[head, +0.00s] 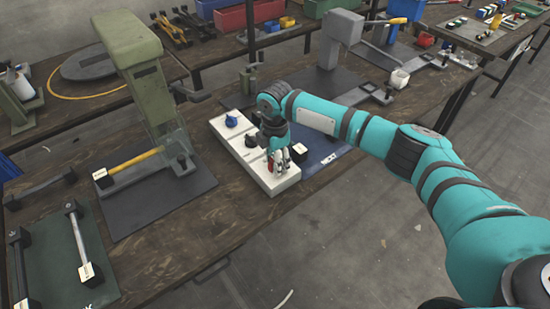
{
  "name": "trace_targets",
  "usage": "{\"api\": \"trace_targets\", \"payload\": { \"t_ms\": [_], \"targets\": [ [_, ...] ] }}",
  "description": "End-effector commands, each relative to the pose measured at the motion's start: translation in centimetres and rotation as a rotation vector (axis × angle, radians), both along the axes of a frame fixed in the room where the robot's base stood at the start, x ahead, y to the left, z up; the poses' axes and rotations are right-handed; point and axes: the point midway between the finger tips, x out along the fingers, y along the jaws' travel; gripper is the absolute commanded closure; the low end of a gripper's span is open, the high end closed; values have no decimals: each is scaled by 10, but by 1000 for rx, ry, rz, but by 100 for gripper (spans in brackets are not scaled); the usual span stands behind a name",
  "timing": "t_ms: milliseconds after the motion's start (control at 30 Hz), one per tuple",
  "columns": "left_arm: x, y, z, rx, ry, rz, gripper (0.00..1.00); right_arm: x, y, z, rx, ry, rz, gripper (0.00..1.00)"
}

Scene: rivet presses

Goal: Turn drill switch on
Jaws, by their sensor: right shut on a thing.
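A long white switch panel (235,148) lies on the wooden bench, right of the green press. A blue knob (231,121) sits at its far end and a dark knob (251,141) near its middle. My right gripper (279,168) reaches down over the near end of the panel. Its fingers are shut on a switch there, which they mostly hide. A bit of red shows beside the fingers. I cannot read the labels or tell the switch's position. My left gripper is out of view.
The green press (135,65) stands left of the panel, with a yellow-handled lever (132,161) before it. A small black block with a white label (299,151) sits right of my gripper. A grey press (338,40) stands farther back. Bare bench lies in front of the panel.

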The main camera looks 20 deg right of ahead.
Motion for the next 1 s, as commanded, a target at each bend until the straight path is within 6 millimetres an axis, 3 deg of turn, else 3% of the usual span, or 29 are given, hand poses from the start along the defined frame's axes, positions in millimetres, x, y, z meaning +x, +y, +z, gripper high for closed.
{"api": "trace_targets", "payload": {
  "t_ms": [400, 1000],
  "targets": [
    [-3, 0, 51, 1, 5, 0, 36, -1, 1, 6, 1, 3, -347, 88],
    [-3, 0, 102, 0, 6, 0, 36, 0, 0, 4, 0, 1, -896, 88]
  ]
}}
